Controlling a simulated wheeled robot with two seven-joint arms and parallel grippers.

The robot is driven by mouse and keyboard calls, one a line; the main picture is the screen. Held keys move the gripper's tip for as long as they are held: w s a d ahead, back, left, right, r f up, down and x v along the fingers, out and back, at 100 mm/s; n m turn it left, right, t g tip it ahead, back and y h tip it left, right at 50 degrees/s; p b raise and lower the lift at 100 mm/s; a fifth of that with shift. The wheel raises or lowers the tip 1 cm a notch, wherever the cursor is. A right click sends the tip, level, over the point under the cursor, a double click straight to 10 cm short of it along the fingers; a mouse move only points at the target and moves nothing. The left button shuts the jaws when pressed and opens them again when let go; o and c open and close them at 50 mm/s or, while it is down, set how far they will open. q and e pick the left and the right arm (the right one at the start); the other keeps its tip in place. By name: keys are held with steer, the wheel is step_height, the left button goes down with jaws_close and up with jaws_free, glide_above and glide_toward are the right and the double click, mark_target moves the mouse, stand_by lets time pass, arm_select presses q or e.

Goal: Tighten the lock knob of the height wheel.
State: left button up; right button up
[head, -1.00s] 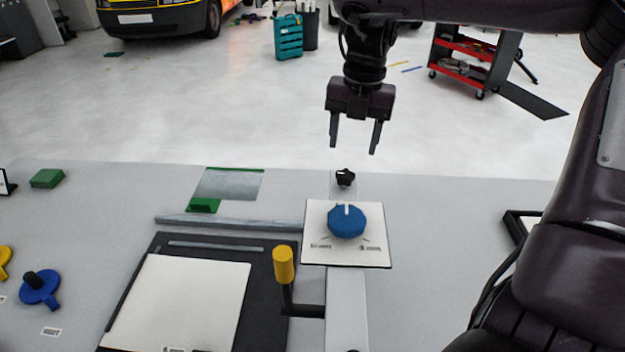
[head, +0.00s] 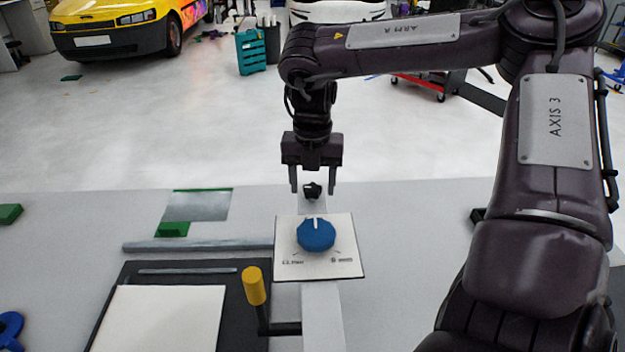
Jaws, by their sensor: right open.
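The blue height wheel (head: 316,234) with a white pointer mark sits on a white square plate (head: 342,262) with printed marks. A small black lock knob (head: 312,190) stands just behind the plate on a light strip. My right gripper (head: 313,188) points down with its fingers apart, one on each side of the black knob in the picture. I cannot tell whether the fingertips are level with the knob or touch it. My left gripper is not in view.
A yellow-handled crank (head: 255,287) stands left of the plate, beside a dark-framed white panel (head: 165,318). A grey bar (head: 195,245) and a green block (head: 172,230) lie behind the panel. A blue part (head: 10,326) is at the left edge.

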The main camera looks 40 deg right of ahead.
steer(key=shift+c, duration=0.5)
steer(key=c, duration=0.9)
